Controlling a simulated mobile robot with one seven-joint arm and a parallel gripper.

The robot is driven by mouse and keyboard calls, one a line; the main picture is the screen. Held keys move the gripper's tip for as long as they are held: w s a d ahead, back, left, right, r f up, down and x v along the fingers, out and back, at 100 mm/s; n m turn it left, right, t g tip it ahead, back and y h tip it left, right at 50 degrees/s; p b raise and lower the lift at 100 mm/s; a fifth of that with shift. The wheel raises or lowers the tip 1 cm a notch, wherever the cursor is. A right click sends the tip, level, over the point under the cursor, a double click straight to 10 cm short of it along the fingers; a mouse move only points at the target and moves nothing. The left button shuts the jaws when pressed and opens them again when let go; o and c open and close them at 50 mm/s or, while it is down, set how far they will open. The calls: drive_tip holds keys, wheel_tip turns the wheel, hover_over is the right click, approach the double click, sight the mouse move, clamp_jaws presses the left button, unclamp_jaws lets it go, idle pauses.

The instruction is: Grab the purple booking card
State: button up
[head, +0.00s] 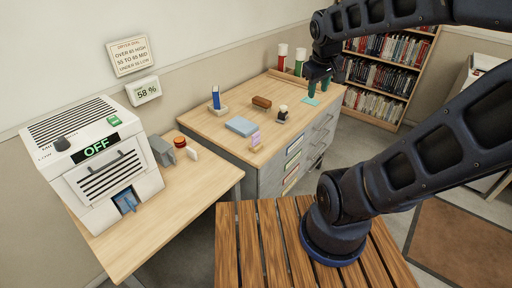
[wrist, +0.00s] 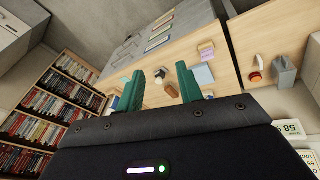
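The purple booking card (head: 255,138) stands upright in a small light wooden holder at the front edge of the cabinet top. It also shows in the wrist view (wrist: 207,52), above and right of my fingers. My gripper (head: 319,87) is over the right end of the cabinet, to the right of the card and farther back. In the wrist view my gripper (wrist: 161,85) has its two green fingers apart, with nothing held between them.
A pale blue box (head: 242,126), a brown block (head: 261,102), a dark-based object with a white knob (head: 283,112) and a blue upright item (head: 216,98) share the cabinet top (head: 202,121). A white machine marked OFF (head: 100,165) stands on the left table. A bookcase (head: 385,75) stands behind.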

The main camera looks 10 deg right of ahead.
drive_tip(key=w+a+f+n+h, duration=0.1)
drive_tip(key=w+a+f+n, duration=0.25)
drive_tip(key=w+n, duration=0.25)
drive_tip(key=n+h, duration=0.1)
drive_tip(key=n, duration=1.5)
hover_over(256, 134)
drive_tip(key=s+a, duration=0.2)
wheel_tip(256, 134, down, 21)
drive_tip(key=shift+g, duration=0.3)
drive_tip(key=shift+x, duration=4.8)
drive_tip(key=shift+w, duration=0.2)
drive_tip(key=shift+r, duration=0.1)
drive_tip(key=shift+c, duration=0.3)
clamp_jaws()
